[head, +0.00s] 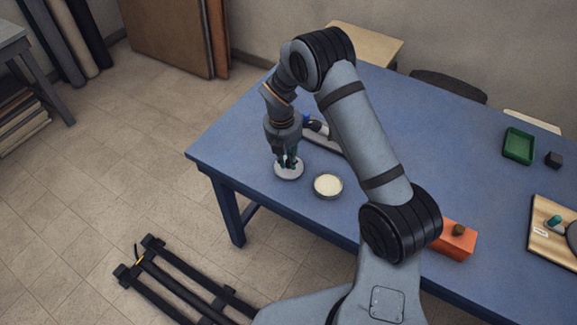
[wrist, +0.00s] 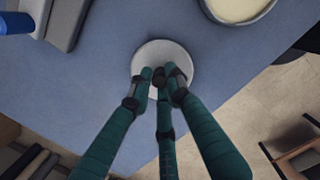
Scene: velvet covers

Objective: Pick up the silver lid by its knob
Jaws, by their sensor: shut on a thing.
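The silver lid (head: 289,173) is a pale round disc near the left end of the blue table. In the wrist view the lid (wrist: 176,53) lies below my gripper, partly covered by its fingers. My gripper (head: 289,161) points down at the middle of the lid. In the wrist view the green fingers of my gripper (wrist: 160,76) close together over the lid's centre, around a small dark knob (wrist: 159,77) that is mostly hidden. I cannot tell whether the lid touches the table.
A round dish with cream-coloured contents (head: 328,186) stands just right of the lid. A grey object with a blue end (head: 320,127) lies behind my gripper. An orange block (head: 458,241), a green tray (head: 519,146) and a wooden board (head: 548,228) are farther right. The table's left edge is close.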

